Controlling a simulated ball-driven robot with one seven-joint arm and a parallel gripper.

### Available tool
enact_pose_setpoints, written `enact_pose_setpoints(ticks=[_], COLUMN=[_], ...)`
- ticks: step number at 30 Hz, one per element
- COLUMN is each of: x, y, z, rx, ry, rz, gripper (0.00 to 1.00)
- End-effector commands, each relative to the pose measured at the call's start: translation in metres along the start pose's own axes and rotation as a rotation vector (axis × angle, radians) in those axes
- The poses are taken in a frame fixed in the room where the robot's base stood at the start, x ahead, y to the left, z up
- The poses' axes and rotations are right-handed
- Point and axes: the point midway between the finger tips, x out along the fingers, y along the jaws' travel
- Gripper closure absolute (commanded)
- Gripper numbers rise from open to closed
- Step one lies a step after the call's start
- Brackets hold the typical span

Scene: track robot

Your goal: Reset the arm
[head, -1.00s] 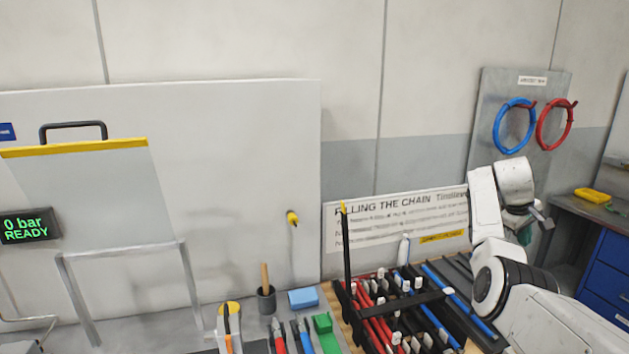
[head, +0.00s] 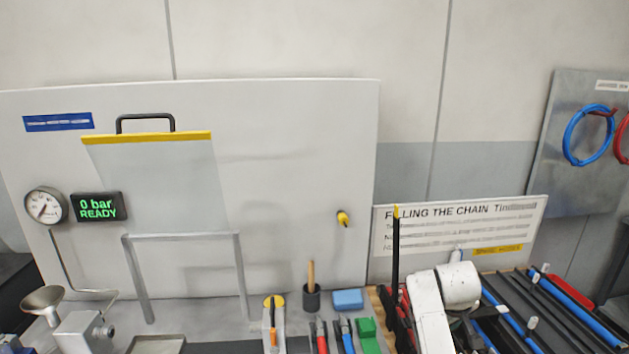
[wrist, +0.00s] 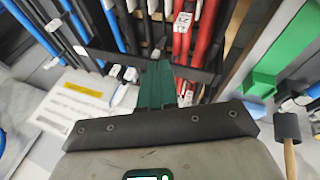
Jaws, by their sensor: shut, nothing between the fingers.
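My gripper (wrist: 157,84) shows in the wrist view with its dark green fingers closed together and nothing between them. It hangs over a rack (wrist: 190,70) of red, black and blue strips with white tags. In the head view my white arm is folded low at the right, in front of part of this rack, and the fingertips are not clear there.
A sign (head: 460,225) stands behind the rack. A gauge (head: 46,205) and "0 bar READY" display (head: 98,206) are further left.

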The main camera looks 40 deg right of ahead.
Motion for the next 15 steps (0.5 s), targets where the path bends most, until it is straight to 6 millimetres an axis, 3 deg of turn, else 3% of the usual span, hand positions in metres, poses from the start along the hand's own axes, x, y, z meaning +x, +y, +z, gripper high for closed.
enact_pose_setpoints(ticks=[1, 3, 9, 15], x=[-0.004, -0.012, -0.051, -0.095], y=[-0.038, -0.082, -0.191, -0.257], z=[0.009, 0.020, 0.070, 0.126], rx=[-0.026, -0.050, -0.124, -0.186], ry=[0.027, 0.068, 0.165, 0.217], rz=[-0.027, -0.069, -0.212, -0.348], gripper=[1.00, 1.00, 1.00, 1.00])
